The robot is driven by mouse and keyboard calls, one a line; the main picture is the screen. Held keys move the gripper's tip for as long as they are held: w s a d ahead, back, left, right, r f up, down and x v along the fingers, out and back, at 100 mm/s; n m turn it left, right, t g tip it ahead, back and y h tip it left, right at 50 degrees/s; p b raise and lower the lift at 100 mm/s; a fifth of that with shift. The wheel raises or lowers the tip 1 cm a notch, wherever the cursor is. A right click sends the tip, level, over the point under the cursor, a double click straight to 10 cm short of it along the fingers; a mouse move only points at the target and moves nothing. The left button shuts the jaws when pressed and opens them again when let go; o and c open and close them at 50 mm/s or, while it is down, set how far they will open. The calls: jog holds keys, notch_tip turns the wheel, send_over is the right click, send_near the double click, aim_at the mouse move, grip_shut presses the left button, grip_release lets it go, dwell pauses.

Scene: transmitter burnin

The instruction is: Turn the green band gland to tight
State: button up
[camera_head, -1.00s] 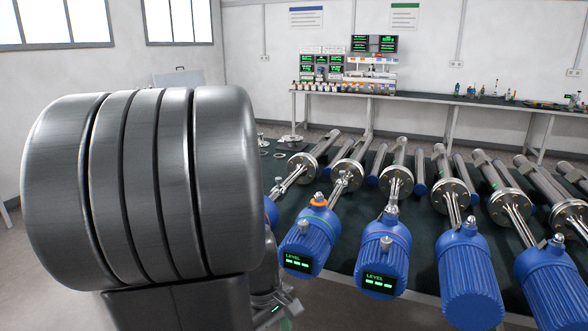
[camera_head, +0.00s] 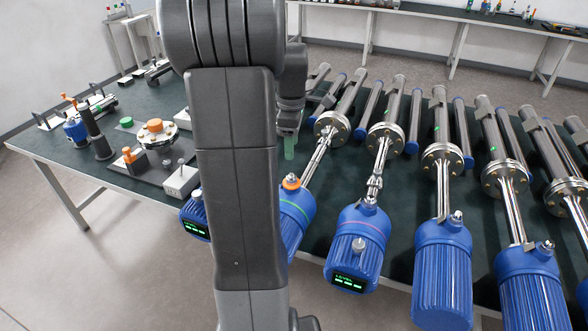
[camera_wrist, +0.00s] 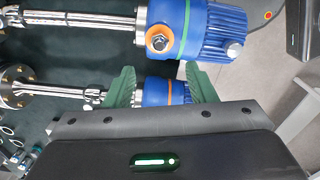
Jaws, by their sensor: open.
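The transmitter with a green band (camera_head: 298,208) has a blue ribbed housing, partly hidden behind my arm in the head view. An orange ring with a metal fitting (camera_head: 291,182) sits on its upper side. My gripper (camera_head: 289,147) is above and behind this housing in the head view, with one green fingertip showing. In the wrist view my gripper (camera_wrist: 162,86) has its green fingers spread, with a blue transmitter (camera_wrist: 168,95) showing between them, apparently below. Its gland is too small to tell clearly there.
More blue transmitters (camera_head: 358,240) with metal stems and flanges stand in a row to the right. A fixture with an orange cap (camera_head: 155,126) and small tools are on the dark table's (camera_head: 120,90) left side. A second bench (camera_head: 440,14) stands at the back.

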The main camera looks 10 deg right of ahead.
aim_at(292, 175)
notch_tip(292, 175, down, 11)
jog(key=shift+r+p, duration=0.1)
jog(key=shift+p, duration=0.2)
jog(key=c, duration=1)
